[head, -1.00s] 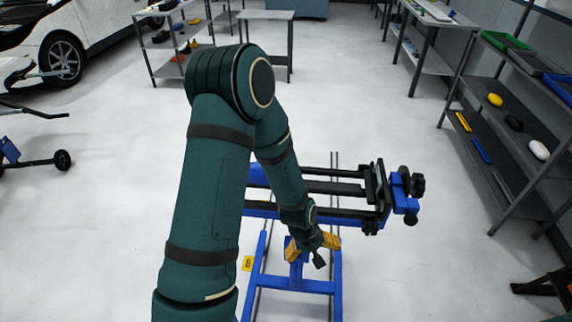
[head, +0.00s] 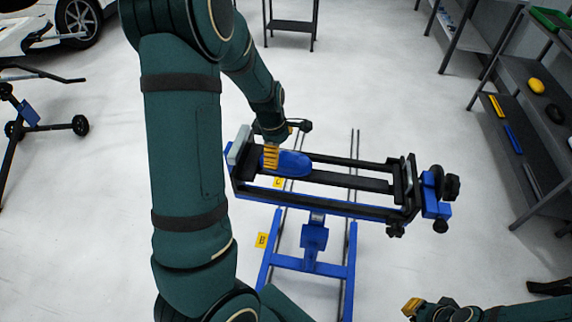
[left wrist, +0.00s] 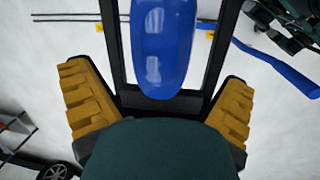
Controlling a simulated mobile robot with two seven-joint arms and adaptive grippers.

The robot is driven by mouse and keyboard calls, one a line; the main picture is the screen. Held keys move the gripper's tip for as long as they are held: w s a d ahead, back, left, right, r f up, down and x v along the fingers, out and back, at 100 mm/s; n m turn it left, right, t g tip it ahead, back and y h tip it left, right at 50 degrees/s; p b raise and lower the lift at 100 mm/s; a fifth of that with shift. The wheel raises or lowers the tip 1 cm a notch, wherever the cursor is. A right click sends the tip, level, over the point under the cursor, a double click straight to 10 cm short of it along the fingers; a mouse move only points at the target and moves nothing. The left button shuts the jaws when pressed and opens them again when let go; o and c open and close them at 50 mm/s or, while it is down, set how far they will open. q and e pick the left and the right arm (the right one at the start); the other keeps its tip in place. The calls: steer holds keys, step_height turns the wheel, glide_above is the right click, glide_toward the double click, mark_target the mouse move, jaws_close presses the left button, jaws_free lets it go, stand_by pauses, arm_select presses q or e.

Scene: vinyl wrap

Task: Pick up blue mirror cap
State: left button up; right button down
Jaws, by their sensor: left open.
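The blue mirror cap (head: 293,163) lies on the left part of the black-railed stand (head: 350,184). My left gripper (head: 277,145) is at the cap's left end, with a yellow finger in front of it. In the left wrist view the cap (left wrist: 162,45) lies lengthwise, its rounded near end between the open yellow fingers (left wrist: 156,80). Gaps show on both sides, so neither finger appears to touch it. My right gripper (head: 412,306) is at the bottom right, away from the stand. One yellow fingertip shows, and its opening cannot be made out.
Blue legs and a crossbar (head: 310,265) support the stand, with black knobs (head: 447,187) at its right end. A shelf (head: 540,120) with yellow, black and blue parts stands at the right. A wheeled frame (head: 45,130) is at the left. The floor between is open.

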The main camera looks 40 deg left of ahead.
mark_target(283, 157)
arm_select(q)
steer(key=f, duration=0.4)
steer(key=w+d+f+b, duration=0.1)
steer(key=shift+f, duration=0.75)
steer(key=shift+d, duration=0.1)
steer(key=c, duration=1.1)
steer(key=shift+r, duration=0.1)
steer(key=shift+c, duration=0.2)
